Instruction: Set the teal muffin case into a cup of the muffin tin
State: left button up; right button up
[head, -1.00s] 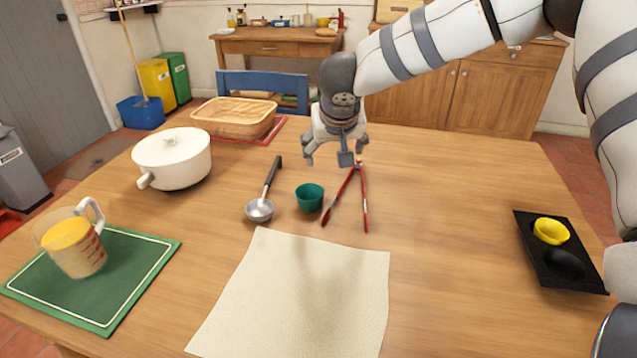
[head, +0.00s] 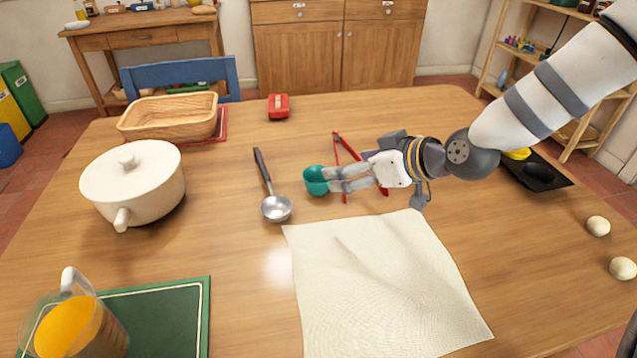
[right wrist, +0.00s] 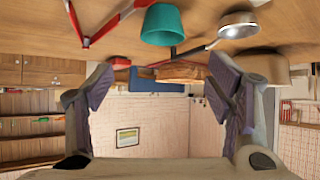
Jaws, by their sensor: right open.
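The teal muffin case (head: 314,181) is on the table between the ladle and the red tongs. It also shows at the top of the upside-down right wrist view (right wrist: 162,24). My right gripper (head: 342,180) lies nearly level over the tongs, fingertips at the case's right side. In the right wrist view its fingers (right wrist: 158,85) are spread wide with nothing between them. Whether they touch the case is unclear. The black muffin tin (head: 562,180) is at the right, partly hidden by my arm, with a yellow case (head: 518,153) in it. My left gripper is out of view.
The ladle (head: 277,208) lies left of the case, and the tongs (head: 345,150) lie under my gripper. A cream cloth (head: 385,285) is in front. A white pot (head: 133,185) stands left. Two pale balls (head: 598,226) lie at the right edge.

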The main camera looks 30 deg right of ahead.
aim_at(309, 177)
jog(key=f, duration=0.1)
jog(key=f+b, duration=0.1)
jog(key=w+a+f, duration=0.1)
jog(key=shift+w+f, duration=0.1)
jog(key=shift+f, duration=0.1)
jog(key=b+x, duration=0.3)
jog(key=x, duration=0.5)
jog(key=shift+w+r, duration=0.1)
jog(key=shift+w, duration=0.4)
jog(key=shift+r, duration=0.2)
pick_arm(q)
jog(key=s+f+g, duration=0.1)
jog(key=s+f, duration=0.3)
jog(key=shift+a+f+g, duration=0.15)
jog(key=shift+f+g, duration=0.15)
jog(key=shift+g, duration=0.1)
pick_arm(e)
jog(key=c, duration=0.9)
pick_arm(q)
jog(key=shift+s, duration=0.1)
pick_arm(e)
jog(key=shift+c, duration=0.3)
